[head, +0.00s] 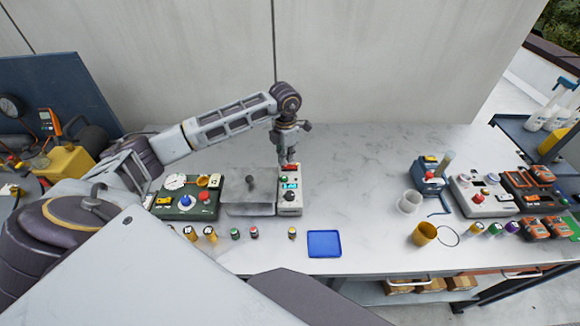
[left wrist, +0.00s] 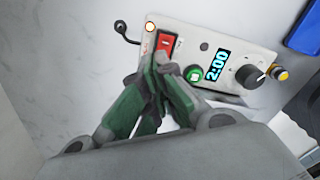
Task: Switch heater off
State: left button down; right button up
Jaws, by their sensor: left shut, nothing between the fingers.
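The heater is a grey hotplate (head: 248,188) with a white control panel (head: 290,210) on its right side. In the left wrist view the panel (left wrist: 222,32) carries a red rocker switch (left wrist: 166,42), a green button (left wrist: 194,74), a lit display (left wrist: 217,66) reading 2:00 and a black knob (left wrist: 248,76). My left gripper (head: 288,163) is over the back end of the panel, at the red switch. In the left wrist view its closed green fingertips (left wrist: 163,75) are just below the red switch, close to the green button. I cannot tell whether they touch it. My right gripper is not in view.
A green device (head: 188,197) with knobs stands left of the hotplate. Several small bottles and a blue tray (head: 324,244) lie along the front edge. More devices and a yellow cup (head: 424,234) are at the right. The table between is clear.

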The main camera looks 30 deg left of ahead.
aim_at(286, 166)
pick_arm(q)
jog(key=shift+f, duration=0.25)
jog(key=shift+f+b, duration=0.45)
dwell(0.7)
jog(key=shift+f+b, duration=0.3)
jog(key=shift+f, duration=0.1)
dwell(0.5)
jog(key=shift+r, duration=0.1)
jog(key=shift+r+p, duration=1.85)
jog(key=shift+r, duration=1.6)
jog(key=shift+f, duration=0.1)
